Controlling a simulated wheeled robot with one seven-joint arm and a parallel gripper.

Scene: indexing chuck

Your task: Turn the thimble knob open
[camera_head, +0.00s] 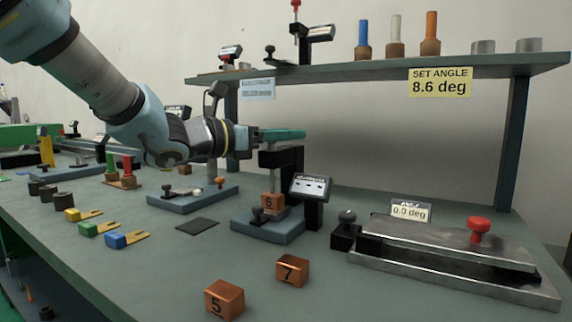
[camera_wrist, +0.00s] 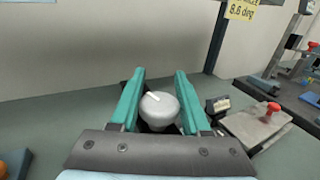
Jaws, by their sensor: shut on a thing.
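The thimble knob (camera_wrist: 160,110) is a round silver-grey cap with a white line on its top. It sits between the two teal fingers of my gripper (camera_wrist: 160,80) in the wrist view, and the jaws are shut on it. In the head view my gripper (camera_head: 284,134) is level at the top of a black gauge stand (camera_head: 291,159), and its fingers mostly hide the knob. The stand rises from a blue-grey base (camera_head: 268,228) with a digital display (camera_head: 311,186) beside it. A copper block marked 8 (camera_head: 273,203) sits below the knob on the stand.
Copper blocks 5 (camera_head: 225,300) and 7 (camera_head: 292,270) lie in front. A steel plate fixture (camera_head: 450,250) with a red knob (camera_head: 479,229) and a 0.0 deg readout stands right. A shelf (camera_head: 400,72) bearing several parts and an 8.6 deg sign spans behind.

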